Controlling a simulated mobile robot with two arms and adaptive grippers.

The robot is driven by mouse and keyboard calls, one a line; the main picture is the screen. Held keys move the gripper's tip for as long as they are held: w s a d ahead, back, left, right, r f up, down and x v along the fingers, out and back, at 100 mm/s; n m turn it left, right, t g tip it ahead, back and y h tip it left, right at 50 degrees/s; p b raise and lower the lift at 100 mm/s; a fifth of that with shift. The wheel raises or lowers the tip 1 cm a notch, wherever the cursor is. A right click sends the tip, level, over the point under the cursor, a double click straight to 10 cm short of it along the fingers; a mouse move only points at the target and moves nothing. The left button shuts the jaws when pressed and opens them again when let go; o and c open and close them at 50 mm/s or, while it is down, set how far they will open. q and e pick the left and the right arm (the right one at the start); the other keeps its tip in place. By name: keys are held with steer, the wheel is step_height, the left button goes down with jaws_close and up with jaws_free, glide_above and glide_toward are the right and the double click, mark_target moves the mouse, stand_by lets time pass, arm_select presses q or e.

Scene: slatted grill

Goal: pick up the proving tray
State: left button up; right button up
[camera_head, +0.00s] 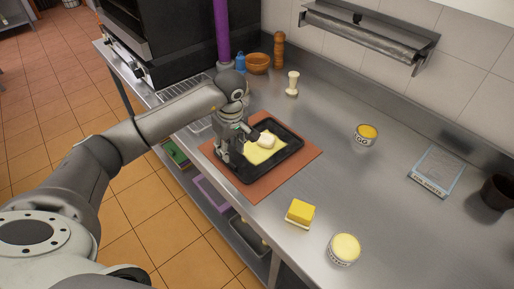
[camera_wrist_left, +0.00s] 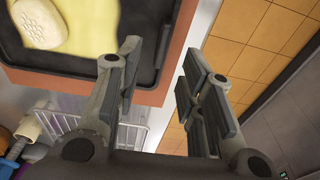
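The black tray (camera_head: 278,166) lies flat on an orange-brown mat on the steel counter. It holds a yellow sheet (camera_head: 256,154) and a pale dough piece (camera_head: 266,140). My left gripper (camera_head: 229,160) points down at the tray's left edge and hides part of that rim. In the left wrist view the gripper (camera_wrist_left: 160,58) is open, with a clear gap between the fingers. A corner of the tray (camera_wrist_left: 160,22) shows at the upper left, partly behind one finger. My right gripper is not in view.
The mat (camera_head: 308,158) reaches the counter's front edge. A yellow block (camera_head: 300,212), a round tub (camera_head: 344,249) and an egg tub (camera_head: 367,134) stand to the right. A wooden bowl (camera_head: 258,63) and a pepper mill (camera_head: 279,50) stand behind. Open counter lies right of the mat.

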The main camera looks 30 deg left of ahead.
mark_target(231, 162)
arm_select(q)
steer(key=shift+f+p, duration=0.45)
steer(key=shift+f, duration=0.05)
step_height(231, 162, down, 3)
steer(key=shift+s+a+f+p, duration=0.1)
steer(key=shift+a+f+p, duration=0.1)
steer(key=shift+p, duration=0.75)
steer(key=shift+f, duration=0.55)
jaws_close()
steer(key=shift+r, duration=0.1)
